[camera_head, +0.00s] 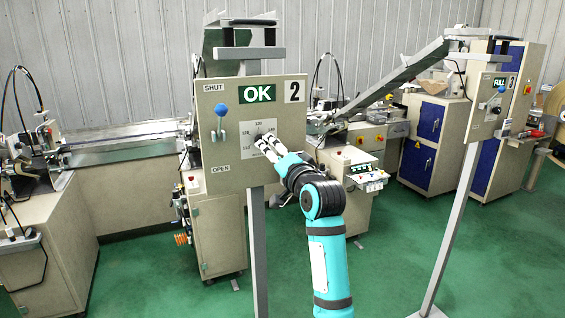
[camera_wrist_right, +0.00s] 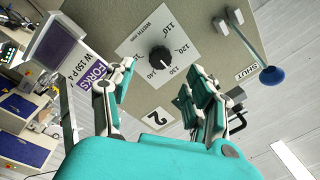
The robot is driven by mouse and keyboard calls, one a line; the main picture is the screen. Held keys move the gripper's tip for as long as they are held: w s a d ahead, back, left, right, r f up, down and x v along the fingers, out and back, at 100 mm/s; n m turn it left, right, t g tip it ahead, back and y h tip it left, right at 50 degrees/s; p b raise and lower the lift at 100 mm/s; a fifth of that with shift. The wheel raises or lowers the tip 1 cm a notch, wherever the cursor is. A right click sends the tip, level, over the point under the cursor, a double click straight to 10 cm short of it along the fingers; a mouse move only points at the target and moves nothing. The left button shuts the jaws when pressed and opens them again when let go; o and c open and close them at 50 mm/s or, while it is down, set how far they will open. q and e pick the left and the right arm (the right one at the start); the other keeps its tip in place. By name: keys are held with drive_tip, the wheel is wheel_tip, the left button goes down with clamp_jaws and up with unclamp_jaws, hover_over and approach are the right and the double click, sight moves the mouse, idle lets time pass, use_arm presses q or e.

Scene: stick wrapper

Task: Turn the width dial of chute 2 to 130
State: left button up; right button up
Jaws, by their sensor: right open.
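The chute 2 panel (camera_head: 206,140) is a beige board with a green OK sign (camera_head: 257,93) and a number 2 plate (camera_head: 292,91). Its white width scale (camera_head: 246,128) shows 110, 120 and 130 in the head view, where my gripper hides part of it. My right gripper (camera_head: 264,144) is open in front of the dial. In the wrist view its fingers (camera_wrist_right: 162,78) are either side of the knob, apart from it. My left gripper is not visible.
A blue-ball lever (camera_head: 221,110) is left of the scale, between SHUT and OPEN labels; its ball (camera_wrist_right: 271,75) also shows in the wrist view. A grey post (camera_head: 258,250) supports the panel. Machines stand behind. Panel 3 (camera_head: 492,105) stands right; green floor is clear in front.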

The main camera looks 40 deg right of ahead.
drive_tip(key=v, duration=0.6)
drive_tip(key=shift+s, duration=0.15)
drive_tip(key=shift+a+f, duration=0.1)
